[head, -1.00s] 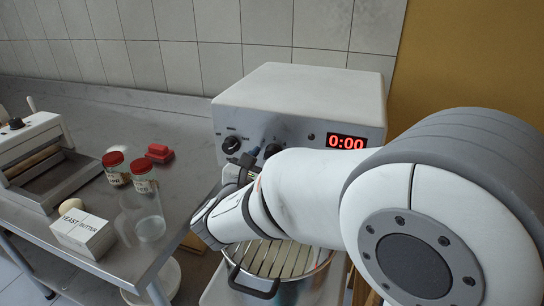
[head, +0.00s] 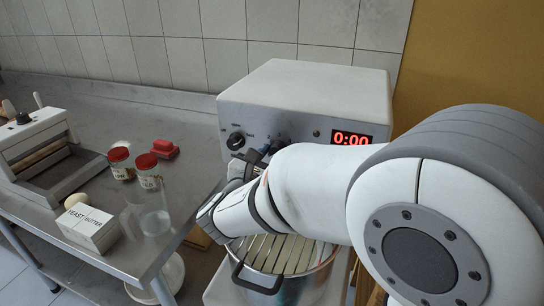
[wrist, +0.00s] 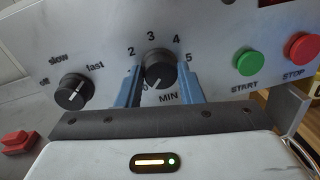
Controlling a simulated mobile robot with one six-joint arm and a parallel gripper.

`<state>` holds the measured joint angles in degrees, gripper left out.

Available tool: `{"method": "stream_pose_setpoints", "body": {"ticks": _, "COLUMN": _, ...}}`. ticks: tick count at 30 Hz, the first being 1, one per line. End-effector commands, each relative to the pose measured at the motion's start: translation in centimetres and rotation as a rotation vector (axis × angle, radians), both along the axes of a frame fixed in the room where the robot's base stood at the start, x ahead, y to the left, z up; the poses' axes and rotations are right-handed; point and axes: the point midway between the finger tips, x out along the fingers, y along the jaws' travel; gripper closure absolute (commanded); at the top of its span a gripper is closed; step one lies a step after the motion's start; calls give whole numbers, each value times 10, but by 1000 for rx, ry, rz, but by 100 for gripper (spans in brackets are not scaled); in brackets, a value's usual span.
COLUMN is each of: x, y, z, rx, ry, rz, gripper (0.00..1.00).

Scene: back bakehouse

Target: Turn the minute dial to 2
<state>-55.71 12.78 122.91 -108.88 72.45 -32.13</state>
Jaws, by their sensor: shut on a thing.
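The minute dial (wrist: 160,70) is a dark round knob marked MIN on the mixer's pale front panel. Numbers 2 to 5 arc over it in the wrist view. Its white pointer mark faces down and left, near the 0. My gripper (wrist: 159,76) has its blue fingers on both sides of the dial and is shut on it. In the head view my gripper (head: 262,156) is at the panel, and my arm and fingers hide most of the dial. The red display (head: 351,138) reads 0:00.
The speed dial (wrist: 74,92) is left of my gripper. The green START button (wrist: 249,62) and red STOP button (wrist: 303,48) are to the right.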

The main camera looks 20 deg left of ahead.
Motion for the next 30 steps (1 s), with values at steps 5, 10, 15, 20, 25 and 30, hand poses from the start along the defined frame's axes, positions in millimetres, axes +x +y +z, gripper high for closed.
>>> {"method": "stream_pose_setpoints", "body": {"ticks": 5, "x": 0, "y": 0, "z": -2, "rx": 43, "ry": -4, "rz": 0, "gripper": 89}}
{"method": "stream_pose_setpoints", "body": {"ticks": 10, "x": 0, "y": -1, "z": -5, "rx": 138, "ry": -13, "rz": -1, "gripper": 89}}
{"method": "stream_pose_setpoints", "body": {"ticks": 15, "x": 0, "y": -1, "z": -6, "rx": 279, "ry": -24, "rz": 0, "gripper": 89}}
{"method": "stream_pose_setpoints", "body": {"ticks": 20, "x": 0, "y": -1, "z": -7, "rx": 431, "ry": -37, "rz": 0, "gripper": 89}}
{"method": "stream_pose_setpoints", "body": {"ticks": 25, "x": 0, "y": -2, "z": -7, "rx": 592, "ry": -49, "rz": 0, "gripper": 89}}
{"method": "stream_pose_setpoints", "body": {"ticks": 30, "x": 0, "y": -2, "z": -7, "rx": 753, "ry": -62, "rz": 0, "gripper": 89}}
